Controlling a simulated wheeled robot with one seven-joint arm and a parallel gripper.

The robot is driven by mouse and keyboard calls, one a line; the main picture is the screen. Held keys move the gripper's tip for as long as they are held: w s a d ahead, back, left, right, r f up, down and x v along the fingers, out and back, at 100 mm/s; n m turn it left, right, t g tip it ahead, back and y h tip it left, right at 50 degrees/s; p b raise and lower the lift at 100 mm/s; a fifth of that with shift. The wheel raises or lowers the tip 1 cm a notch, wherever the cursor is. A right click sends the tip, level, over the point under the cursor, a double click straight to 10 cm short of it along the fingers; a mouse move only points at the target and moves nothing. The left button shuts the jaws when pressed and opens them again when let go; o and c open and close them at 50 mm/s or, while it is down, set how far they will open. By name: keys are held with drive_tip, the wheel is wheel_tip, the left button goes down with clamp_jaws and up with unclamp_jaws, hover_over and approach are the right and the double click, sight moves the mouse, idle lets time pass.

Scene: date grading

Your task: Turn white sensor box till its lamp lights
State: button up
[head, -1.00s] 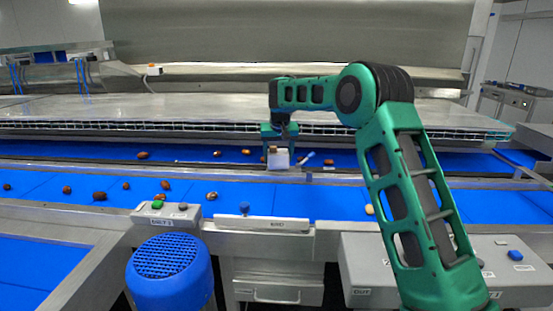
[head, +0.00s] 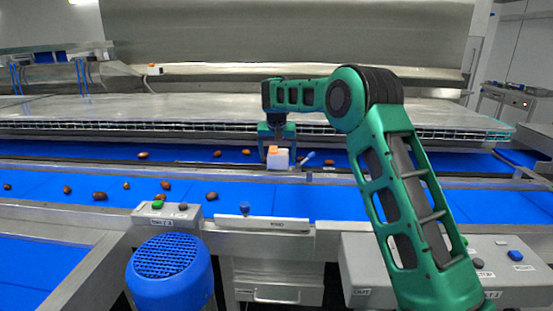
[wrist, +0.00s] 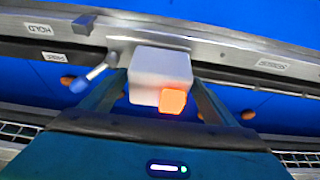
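The white sensor box (head: 278,162) sits at the rail between the two blue belts, with an orange lamp (head: 273,150) on it. In the wrist view the white box (wrist: 158,66) is between my fingers, and its lamp (wrist: 172,101) glows bright orange. My gripper (head: 277,148) reaches down over the box from behind. In the wrist view my gripper's two fingers (wrist: 161,82) lie against opposite sides of the box, seemingly shut on it. The box's underside and mount are hidden.
A blue-tipped lever (wrist: 80,84) stands close beside the box, left in the wrist view and right in the head view (head: 308,156). Several brown dates lie on the blue belts (head: 340,202). A button box (head: 168,212) stands at the front left.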

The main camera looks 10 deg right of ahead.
drive_tip(key=shift+r, duration=0.1)
drive_tip(key=v, duration=1)
drive_tip(key=shift+r, duration=0.25)
